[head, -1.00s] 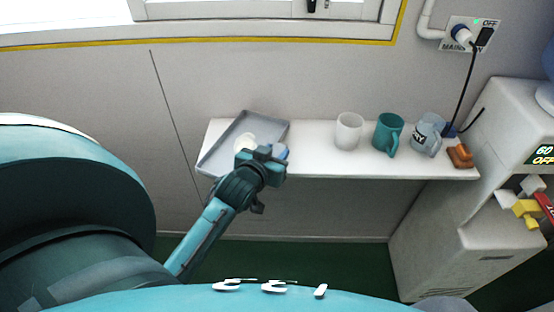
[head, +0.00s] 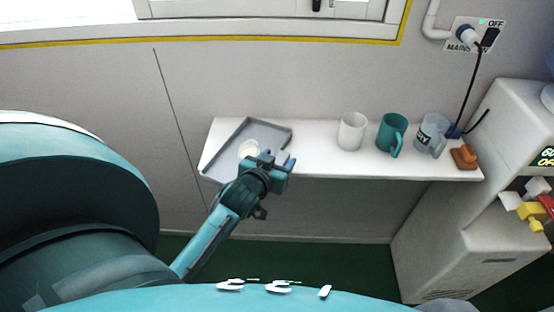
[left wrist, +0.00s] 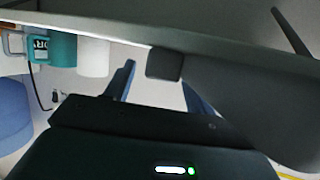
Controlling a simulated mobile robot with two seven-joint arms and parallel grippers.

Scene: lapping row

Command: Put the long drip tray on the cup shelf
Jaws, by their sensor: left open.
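In the left wrist view the left gripper (left wrist: 160,88) is open, with a small dark block (left wrist: 164,65) between the fingertips. A broad grey surface, likely the tray (left wrist: 240,75), crosses that view. I cannot tell whether the fingers touch it. My right gripper is not in view.
On the shelf to the right stand a white cup (head: 352,131), a teal mug (head: 391,134) and a grey mug with lettering (head: 430,134). A brown object (head: 463,157) sits at the right end. A white machine (head: 450,240) stands beside it. Shelf between tray and cups is clear.

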